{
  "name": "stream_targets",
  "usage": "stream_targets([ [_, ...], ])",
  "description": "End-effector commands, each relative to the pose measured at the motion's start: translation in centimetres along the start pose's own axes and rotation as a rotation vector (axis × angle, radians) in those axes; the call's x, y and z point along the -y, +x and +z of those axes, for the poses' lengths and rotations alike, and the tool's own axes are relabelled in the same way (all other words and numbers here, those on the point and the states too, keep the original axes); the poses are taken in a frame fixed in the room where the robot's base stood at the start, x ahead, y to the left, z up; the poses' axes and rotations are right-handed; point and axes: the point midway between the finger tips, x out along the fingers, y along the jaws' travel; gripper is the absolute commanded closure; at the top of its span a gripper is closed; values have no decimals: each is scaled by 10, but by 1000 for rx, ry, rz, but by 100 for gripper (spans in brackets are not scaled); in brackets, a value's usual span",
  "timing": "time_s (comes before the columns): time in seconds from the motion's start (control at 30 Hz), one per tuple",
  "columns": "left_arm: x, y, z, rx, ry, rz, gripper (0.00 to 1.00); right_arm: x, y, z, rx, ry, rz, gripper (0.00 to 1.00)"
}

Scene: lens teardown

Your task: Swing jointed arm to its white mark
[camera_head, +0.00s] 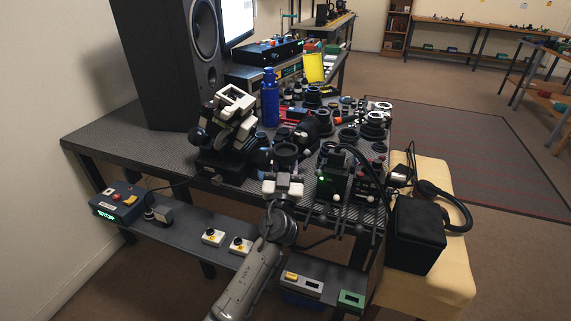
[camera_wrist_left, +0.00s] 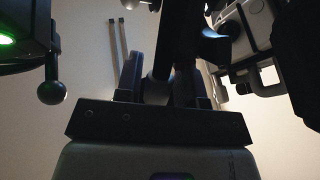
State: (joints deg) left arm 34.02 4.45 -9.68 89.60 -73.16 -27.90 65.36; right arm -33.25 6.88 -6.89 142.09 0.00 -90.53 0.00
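My left gripper (camera_head: 283,187) is at the front edge of the dark bench, between a black-and-white jointed device (camera_head: 232,118) and a black box with a green light (camera_head: 322,180). In the left wrist view, dark upright parts (camera_wrist_left: 178,45) stand at my left gripper (camera_wrist_left: 160,85), and I cannot tell whether the fingers hold them. The jointed device's white and black parts (camera_wrist_left: 255,45) show at the right there. I cannot tell for certain which part is the jointed arm, and I cannot make out its white mark. My right gripper is not in view.
Lens parts (camera_head: 375,125) and a blue bottle (camera_head: 270,98) crowd the bench beyond the gripper. Levers with ball ends (camera_head: 322,220) stick out below the black box. A lower shelf (camera_head: 190,225) carries button boxes. A black case (camera_head: 415,235) stands at the right.

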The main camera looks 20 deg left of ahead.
Motion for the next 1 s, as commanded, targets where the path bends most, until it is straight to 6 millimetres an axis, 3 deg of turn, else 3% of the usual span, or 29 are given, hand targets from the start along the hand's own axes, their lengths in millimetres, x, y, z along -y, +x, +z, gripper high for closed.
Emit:
stream_targets([
  [0.17,0,0,-1,-1,0,0,47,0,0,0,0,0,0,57],
  [0.53,0,-8,-1,-1,0,0,47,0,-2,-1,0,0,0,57],
  [1.0,0,-96,0,0,-1,0,47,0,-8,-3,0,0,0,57],
])
